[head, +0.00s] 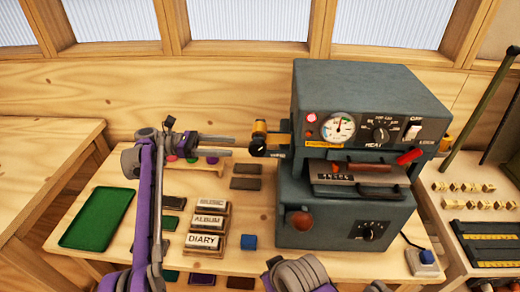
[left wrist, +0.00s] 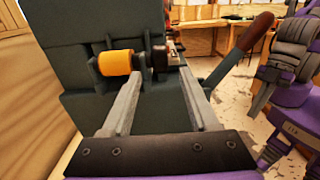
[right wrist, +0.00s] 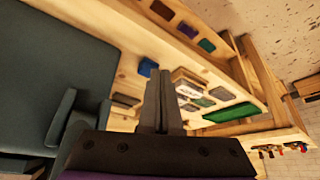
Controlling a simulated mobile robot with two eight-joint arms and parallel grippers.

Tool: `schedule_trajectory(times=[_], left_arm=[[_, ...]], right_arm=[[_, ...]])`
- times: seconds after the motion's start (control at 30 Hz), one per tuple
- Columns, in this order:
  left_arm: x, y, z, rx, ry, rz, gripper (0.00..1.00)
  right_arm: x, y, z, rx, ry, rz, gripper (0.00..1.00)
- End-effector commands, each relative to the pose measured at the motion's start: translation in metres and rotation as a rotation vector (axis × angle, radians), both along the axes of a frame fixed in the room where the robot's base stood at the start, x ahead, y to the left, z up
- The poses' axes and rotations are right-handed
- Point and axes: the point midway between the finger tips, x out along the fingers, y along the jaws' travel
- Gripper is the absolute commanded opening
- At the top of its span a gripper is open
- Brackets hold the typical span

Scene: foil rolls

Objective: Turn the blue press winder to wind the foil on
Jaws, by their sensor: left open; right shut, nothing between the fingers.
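The blue-grey press (head: 345,95) stands on the table, with a gauge and dials on its front. On its left side are a gold foil roll (head: 259,128) and a small dark winder knob (head: 257,147). In the left wrist view the gold roll (left wrist: 115,63) and the dark knob (left wrist: 160,60) stick out from the press wall. My left gripper (head: 234,146) is open, its fingers pointing at the knob. The knob shows between and just beyond the fingertips; I cannot tell whether they touch it. My right gripper (right wrist: 165,80) is shut and empty, over the table front.
Wooden stamp blocks (head: 207,225), a small blue block (head: 249,241) and dark pads lie left of the press. A green tray (head: 97,218) is at the far left. A red-brown handled lever (head: 299,219) sticks out at the press front. A rack with brass pieces (head: 470,187) stands at right.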

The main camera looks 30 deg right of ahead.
Motion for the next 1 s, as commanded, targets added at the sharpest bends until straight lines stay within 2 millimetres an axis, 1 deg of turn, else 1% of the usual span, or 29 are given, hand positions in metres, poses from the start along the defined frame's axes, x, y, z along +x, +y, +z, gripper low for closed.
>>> schedule_trajectory(times=[0.03, 0.17, 0.3, 0.4, 0.6, 0.87, 0.93, 1.0], left_arm=[[-0.007, -0.009, -0.004, 0.000, 0.002, -0.003, 0.60], [-0.021, -0.031, -0.004, 0.001, 0.001, -0.003, 0.60], [-0.033, -0.052, -0.003, 0.000, 0.000, -0.003, 0.60], [-0.040, -0.065, -0.002, 0.000, -0.001, -0.002, 0.60], [-0.047, -0.076, -0.001, 0.000, -0.001, -0.001, 0.60], [-0.048, -0.077, -0.001, 0.000, -0.001, 0.000, 0.60], [-0.048, -0.077, -0.001, 0.000, -0.001, 0.000, 0.51], [-0.048, -0.077, -0.001, 0.000, -0.001, 0.000, 0.38]], right_arm=[[-0.003, 0.000, -0.008, 0.000, 0.005, 0.000, 0.00], [-0.005, 0.000, -0.017, 0.000, 0.010, 0.000, 0.00], [-0.007, 0.000, -0.021, 0.000, 0.012, 0.000, 0.00], [-0.007, 0.000, -0.022, 0.000, 0.013, 0.000, 0.00], [-0.007, 0.000, -0.023, 0.000, 0.013, 0.000, 0.00], [-0.007, 0.000, -0.023, 0.000, 0.013, 0.000, 0.00], [-0.007, 0.000, -0.023, 0.000, 0.013, 0.000, 0.00], [-0.007, 0.000, -0.023, 0.000, 0.013, 0.000, 0.00]])
